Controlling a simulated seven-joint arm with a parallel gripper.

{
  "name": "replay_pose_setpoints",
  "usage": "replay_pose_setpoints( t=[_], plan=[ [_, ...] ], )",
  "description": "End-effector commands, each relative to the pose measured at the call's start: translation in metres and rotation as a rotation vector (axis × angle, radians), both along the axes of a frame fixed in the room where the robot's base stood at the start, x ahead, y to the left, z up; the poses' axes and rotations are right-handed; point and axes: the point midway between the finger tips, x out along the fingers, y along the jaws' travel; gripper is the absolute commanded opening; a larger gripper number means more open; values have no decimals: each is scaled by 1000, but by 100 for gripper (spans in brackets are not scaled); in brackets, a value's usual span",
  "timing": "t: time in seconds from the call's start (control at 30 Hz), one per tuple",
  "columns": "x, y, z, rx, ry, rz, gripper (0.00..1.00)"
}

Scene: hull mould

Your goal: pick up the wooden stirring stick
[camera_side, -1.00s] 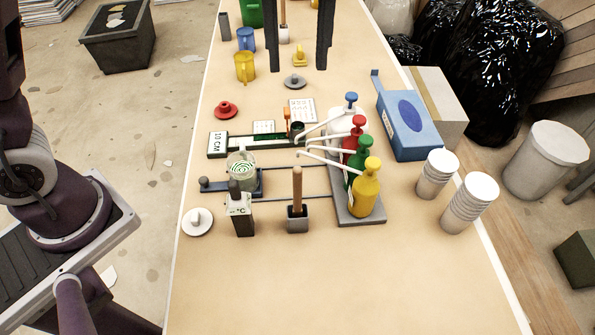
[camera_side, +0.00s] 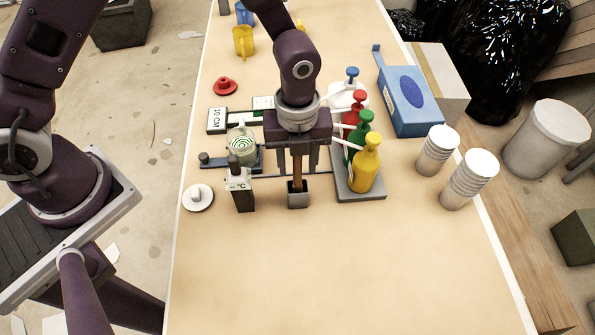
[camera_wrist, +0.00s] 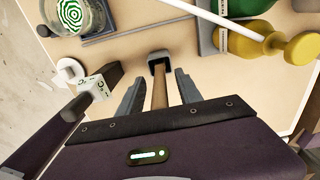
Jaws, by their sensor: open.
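The wooden stirring stick (camera_side: 297,172) stands upright in a small grey holder (camera_side: 298,199) on the table. In the wrist view the stick (camera_wrist: 160,92) runs between the two fingers, with its lower end in the holder (camera_wrist: 159,59). My gripper (camera_side: 297,168) is directly above the holder with its fingers on either side of the stick. In the wrist view my gripper (camera_wrist: 157,85) is open, with a gap between each finger and the stick. The upper end of the stick is hidden by the gripper body.
Left of the holder stands a thermometer block marked °C (camera_side: 241,188), near a glass jar with a green spiral (camera_side: 241,146). On the right, pump bottles, including a yellow one (camera_side: 364,163), stand close on a grey tray (camera_side: 358,195). The table front is clear.

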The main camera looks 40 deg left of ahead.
Motion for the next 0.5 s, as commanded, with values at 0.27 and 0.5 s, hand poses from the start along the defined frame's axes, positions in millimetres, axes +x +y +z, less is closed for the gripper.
replay_pose_setpoints(
  t=[0.27,0.5],
  plan=[
    [0,0,-7,-1,-1,0,42],
    [0,0,-7,-1,-1,0,0]
  ],
)
